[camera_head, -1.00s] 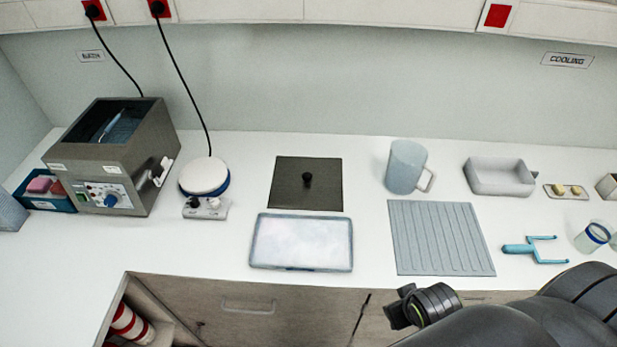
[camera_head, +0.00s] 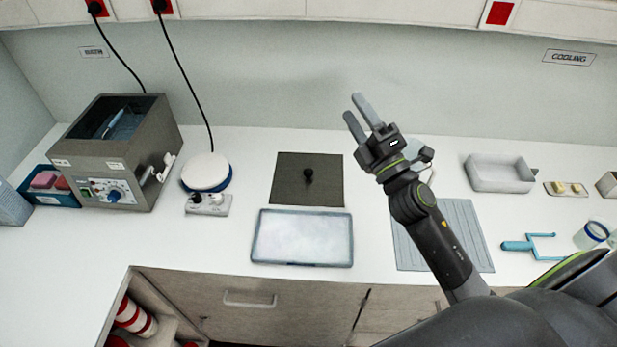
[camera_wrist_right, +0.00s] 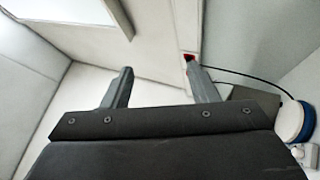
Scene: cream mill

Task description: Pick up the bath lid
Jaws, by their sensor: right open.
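The bath lid (camera_head: 325,181) is a dark square plate with a black knob (camera_head: 308,175) in its middle. It lies flat on the white counter, behind the white tray. My right gripper (camera_head: 358,110) is raised above the counter, to the right of and behind the lid in the head view, apart from it. Its two grey fingers are spread and empty; they also show in the right wrist view (camera_wrist_right: 160,88). The open water bath (camera_head: 118,160) is a grey box at the left with something light blue inside. My left gripper is not in view.
A round white-topped hotplate (camera_head: 206,171) stands between the bath and lid. A blue-rimmed tray (camera_head: 302,238) lies in front of the lid. My right arm covers most of the jug (camera_head: 427,154) and part of the ribbed mat (camera_head: 470,232).

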